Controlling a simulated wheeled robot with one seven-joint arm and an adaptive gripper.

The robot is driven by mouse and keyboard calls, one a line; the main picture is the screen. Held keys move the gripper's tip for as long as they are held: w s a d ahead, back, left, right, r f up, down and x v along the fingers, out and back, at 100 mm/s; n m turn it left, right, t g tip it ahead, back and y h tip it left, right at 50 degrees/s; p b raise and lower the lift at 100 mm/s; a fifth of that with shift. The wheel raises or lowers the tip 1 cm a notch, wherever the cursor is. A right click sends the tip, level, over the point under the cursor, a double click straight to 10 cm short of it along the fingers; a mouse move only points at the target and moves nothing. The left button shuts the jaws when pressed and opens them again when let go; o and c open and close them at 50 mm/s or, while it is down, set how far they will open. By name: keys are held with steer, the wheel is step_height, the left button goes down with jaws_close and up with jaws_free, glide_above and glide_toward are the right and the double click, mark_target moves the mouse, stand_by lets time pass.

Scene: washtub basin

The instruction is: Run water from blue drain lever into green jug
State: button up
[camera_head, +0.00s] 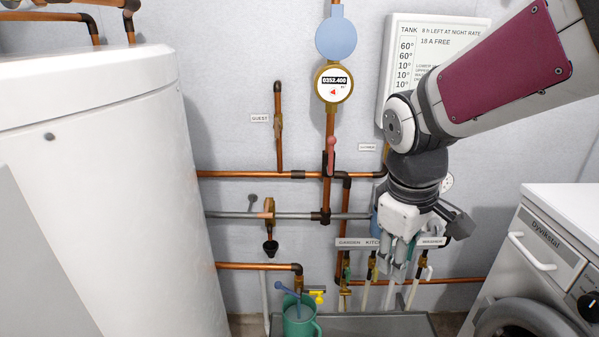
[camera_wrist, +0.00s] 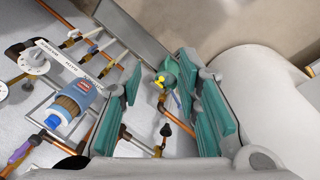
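The green jug (camera_head: 301,327) stands at the bottom centre under a copper spout with a yellow handle (camera_head: 318,296). In the wrist view the jug (camera_wrist: 173,69) shows beyond the fingers. A blue rod with a rounded end (camera_head: 284,289) slants across the jug's mouth; I cannot tell whether it is the drain lever or something resting in the jug. My gripper (camera_head: 398,267) points down in front of the labelled taps, right of the jug and apart from it. In the wrist view its teal-padded fingers (camera_wrist: 168,100) are wide apart with nothing gripped. Water flow is not visible.
A white tank (camera_head: 100,170) fills the left and a washing machine (camera_head: 545,255) stands at right. Copper pipes, a red lever (camera_head: 331,155) and a meter (camera_head: 333,84) are on the wall. A blue canister (camera_wrist: 75,103) is near the taps. A grey basin edge (camera_head: 380,324) runs below.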

steer(key=w+a+f+n+y+b, duration=0.25)
steer(key=w+a+f+n, duration=0.35)
steer(key=w+f, duration=0.6)
steer(key=n+y+b, duration=0.3)
glide_toward(284, 288)
steer(key=shift+t, duration=0.4)
steer(key=b+x, duration=0.2)
steer(key=x, duration=0.3)
steer(key=b+x, duration=0.2)
steer(key=x, duration=0.3)
steer(key=shift+s+f+b, duration=0.15)
steer(key=shift+f+b, duration=0.25)
steer(key=shift+f, duration=0.05)
jaws_close()
